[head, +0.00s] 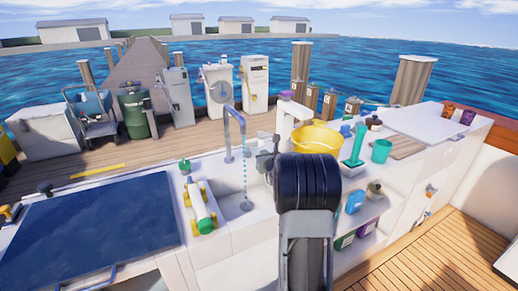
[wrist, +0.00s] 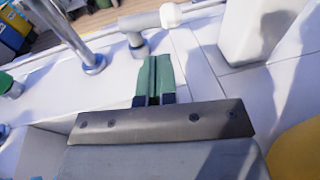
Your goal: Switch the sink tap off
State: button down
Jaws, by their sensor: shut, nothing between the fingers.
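The sink tap (head: 229,130) is a grey-blue arched pipe over the sink basin (head: 236,207). A dotted blue stream of water (head: 245,180) falls from its spout into the basin. In the wrist view the foot of the tap pipe (wrist: 92,62) is at the upper left. A grey post with a sideways handle (wrist: 138,27), ending in a white knob (wrist: 170,15), stands at the top middle. My gripper (wrist: 154,62) has green fingers, shut and empty, pointing at the post's foot and apart from the handle. In the head view my arm largely hides the gripper.
A yellow bowl (head: 314,139) stands just right of the sink, and a white block (wrist: 250,30) rises right of the handle. A white bottle with yellow-green ends (head: 201,207) lies left of the basin. A teal brush (head: 354,147) and cup (head: 381,151) are further right.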

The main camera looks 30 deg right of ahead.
aim_at(257, 144)
jog(key=x, duration=0.4)
jog(key=shift+w+r, duration=0.1)
jog(key=shift+r, duration=0.2)
jog(key=shift+w+d+r, duration=0.15)
jog(key=shift+w, duration=0.35)
jog(key=shift+w+d+r, duration=0.1)
jog(key=shift+w, duration=0.35)
